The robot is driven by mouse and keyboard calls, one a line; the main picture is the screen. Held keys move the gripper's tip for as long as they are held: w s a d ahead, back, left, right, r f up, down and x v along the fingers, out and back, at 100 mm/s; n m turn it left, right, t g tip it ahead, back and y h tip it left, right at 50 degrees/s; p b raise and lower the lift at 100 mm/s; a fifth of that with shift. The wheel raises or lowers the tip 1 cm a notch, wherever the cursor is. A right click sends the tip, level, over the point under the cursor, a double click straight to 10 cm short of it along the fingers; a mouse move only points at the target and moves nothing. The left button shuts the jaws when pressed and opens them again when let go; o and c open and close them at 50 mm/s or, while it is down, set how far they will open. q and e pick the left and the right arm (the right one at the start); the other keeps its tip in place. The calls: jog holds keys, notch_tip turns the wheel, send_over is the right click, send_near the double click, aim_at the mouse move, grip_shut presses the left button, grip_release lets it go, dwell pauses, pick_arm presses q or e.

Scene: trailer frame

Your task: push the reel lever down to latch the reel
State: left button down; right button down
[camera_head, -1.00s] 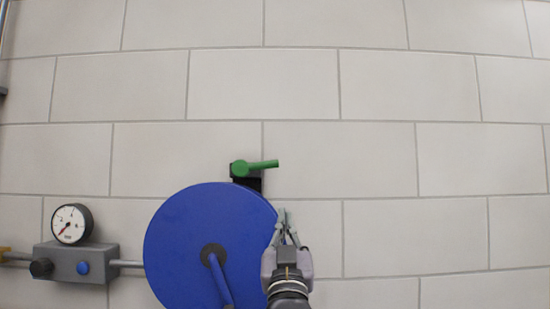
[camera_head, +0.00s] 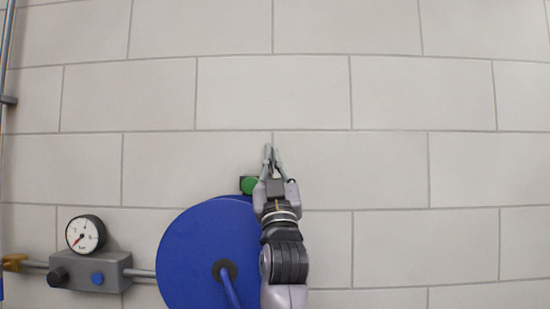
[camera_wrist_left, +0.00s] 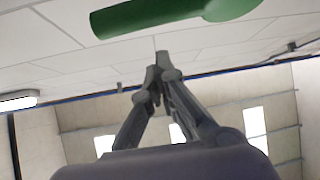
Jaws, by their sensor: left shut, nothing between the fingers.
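The green reel lever shows its round hub (camera_head: 250,185) on a dark block just above the blue reel (camera_head: 190,255). Its handle is hidden in the head view behind my left gripper (camera_head: 271,151). That gripper is shut and empty, with its fingertips above the level of the hub and a little to its right. In the left wrist view, the lever (camera_wrist_left: 165,16) crosses the top of the picture, and the closed fingertips (camera_wrist_left: 155,68) appear below it with a visible gap. I cannot tell the depth between them. My right gripper is not in view.
A pressure gauge (camera_head: 86,234) sits on a grey valve block (camera_head: 90,270) at the lower left, with a pipe running toward the reel. A vertical pipe (camera_head: 6,70) runs along the left edge. The tiled wall above and right is clear.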

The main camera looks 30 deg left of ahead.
pick_arm(q)
jog(key=f, duration=0.2)
jog(key=w+f, duration=0.1)
jog(key=shift+d+f+p, duration=0.15)
jog(key=shift+f+p, duration=0.2)
jog(key=shift+p, duration=0.05)
jog(key=f+b, duration=0.1)
jog(key=b, duration=0.3)
jog(key=shift+d+f+h, duration=0.15)
jog(key=shift+f+h, duration=0.15)
jog(key=shift+f, duration=0.1)
